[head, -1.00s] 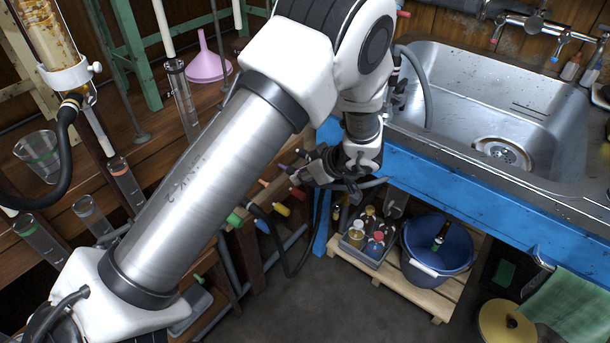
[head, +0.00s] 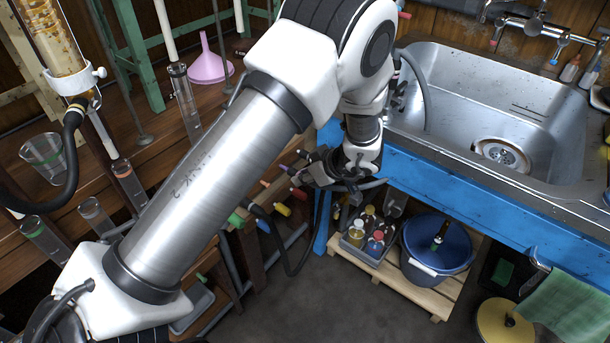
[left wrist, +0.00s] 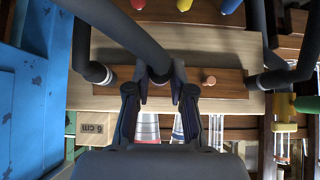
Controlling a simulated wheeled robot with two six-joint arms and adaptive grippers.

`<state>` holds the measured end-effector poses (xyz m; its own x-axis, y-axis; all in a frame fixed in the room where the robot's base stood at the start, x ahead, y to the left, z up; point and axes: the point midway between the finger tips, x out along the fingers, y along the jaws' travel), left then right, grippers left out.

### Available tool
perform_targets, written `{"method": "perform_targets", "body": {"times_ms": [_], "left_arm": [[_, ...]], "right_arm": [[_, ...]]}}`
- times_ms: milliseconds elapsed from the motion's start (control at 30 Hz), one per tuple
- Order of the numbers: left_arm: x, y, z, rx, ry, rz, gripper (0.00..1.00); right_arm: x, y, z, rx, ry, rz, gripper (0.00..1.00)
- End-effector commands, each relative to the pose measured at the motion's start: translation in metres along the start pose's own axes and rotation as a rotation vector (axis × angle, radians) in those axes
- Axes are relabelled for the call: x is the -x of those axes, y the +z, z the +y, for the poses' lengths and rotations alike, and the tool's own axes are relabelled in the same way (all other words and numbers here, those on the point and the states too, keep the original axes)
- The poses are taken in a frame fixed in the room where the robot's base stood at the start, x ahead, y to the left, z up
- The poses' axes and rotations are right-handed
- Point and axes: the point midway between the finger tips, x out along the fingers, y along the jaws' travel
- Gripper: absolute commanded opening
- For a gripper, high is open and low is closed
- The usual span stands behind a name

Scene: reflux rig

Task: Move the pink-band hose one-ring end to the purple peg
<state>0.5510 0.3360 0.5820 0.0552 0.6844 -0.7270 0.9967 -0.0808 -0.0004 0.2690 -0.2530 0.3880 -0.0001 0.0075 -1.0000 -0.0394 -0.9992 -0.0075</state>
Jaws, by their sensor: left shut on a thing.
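My left gripper (head: 335,178) is by the front corner of the blue sink bench in the head view. In the left wrist view its fingers (left wrist: 160,92) are closed around the end of a dark grey hose (left wrist: 130,32), which comes down from the upper left. The end sits close to a brown wooden strip (left wrist: 225,83). I cannot make out a pink band on this hose or count its rings. Red (left wrist: 138,4), yellow (left wrist: 184,4) and blue (left wrist: 230,5) pegs show at the top edge. My right gripper is not in view.
The blue sink bench (head: 450,175) is right. A blue bucket (head: 437,245) and a bottle caddy (head: 368,235) stand below.

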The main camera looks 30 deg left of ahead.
Motion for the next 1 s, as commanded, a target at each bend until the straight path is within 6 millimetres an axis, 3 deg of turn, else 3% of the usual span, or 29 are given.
{"method": "perform_targets", "body": {"times_ms": [300,1000], "left_arm": [[-0.0077,-0.0095,0.0,0.0,0.0,0.0,0.0],[-0.0101,-0.0116,-0.0001,0.0,-0.001,0.0,0.0]], "right_arm": [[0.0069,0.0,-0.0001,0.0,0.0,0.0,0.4],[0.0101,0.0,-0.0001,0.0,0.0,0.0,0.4]]}}
